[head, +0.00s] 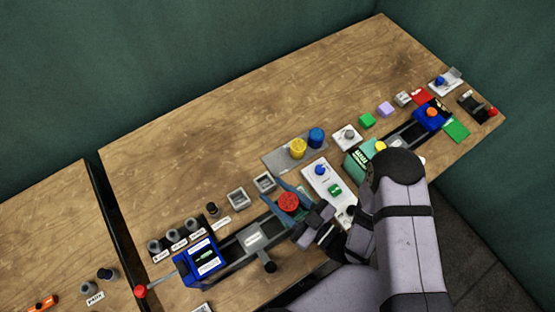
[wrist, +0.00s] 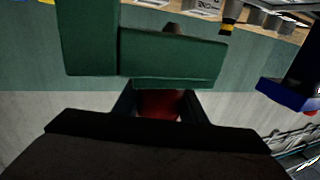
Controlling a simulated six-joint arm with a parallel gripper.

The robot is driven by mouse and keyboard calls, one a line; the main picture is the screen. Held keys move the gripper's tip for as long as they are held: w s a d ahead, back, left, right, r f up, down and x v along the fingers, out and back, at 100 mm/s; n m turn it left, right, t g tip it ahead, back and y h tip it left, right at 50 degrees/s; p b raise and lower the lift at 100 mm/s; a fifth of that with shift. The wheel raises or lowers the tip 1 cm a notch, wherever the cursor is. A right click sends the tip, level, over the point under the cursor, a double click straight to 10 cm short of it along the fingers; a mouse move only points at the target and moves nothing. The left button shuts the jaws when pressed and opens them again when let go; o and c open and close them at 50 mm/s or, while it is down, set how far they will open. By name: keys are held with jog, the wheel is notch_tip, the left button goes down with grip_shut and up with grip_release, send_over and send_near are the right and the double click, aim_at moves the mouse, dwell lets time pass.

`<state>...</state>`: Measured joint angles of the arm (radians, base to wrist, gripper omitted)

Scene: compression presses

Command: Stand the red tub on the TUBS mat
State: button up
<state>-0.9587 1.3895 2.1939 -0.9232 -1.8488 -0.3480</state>
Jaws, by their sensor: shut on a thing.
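The red tub (head: 288,202) is round and sits between the fingers of my gripper (head: 286,200), which is shut on it. It appears to be above the middle of the near press rail. In the wrist view a dark red patch of the tub (wrist: 160,105) shows between the fingers; the rest is hidden. The grey mat (head: 276,160) lies behind and apart from the gripper. A yellow tub (head: 298,149) and a blue tub (head: 316,138) stand on its middle and right part.
A blue press (head: 203,262) with a red-knobbed lever (head: 140,291) is at front left. Small grey blocks (head: 237,198) stand between the rail and the mat. A white panel (head: 322,178) with blue and green parts lies right of the gripper. The table's back left is clear.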

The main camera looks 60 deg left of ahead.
aim_at(293, 205)
jog(key=o, duration=1.1)
jog(key=shift+w+d+f+b, duration=0.2)
jog(key=shift+d+b, duration=0.1)
jog(key=shift+d, duration=0.25)
jog(key=b+v, duration=0.2)
jog(key=v, duration=0.1)
jog(key=shift+w+d, duration=0.25)
jog(key=shift+w, duration=0.05)
jog(key=shift+o, duration=0.2)
jog(key=shift+r+b+v, duration=0.25)
jog(key=shift+b+v, duration=0.45)
jog(key=shift+v, duration=0.55)
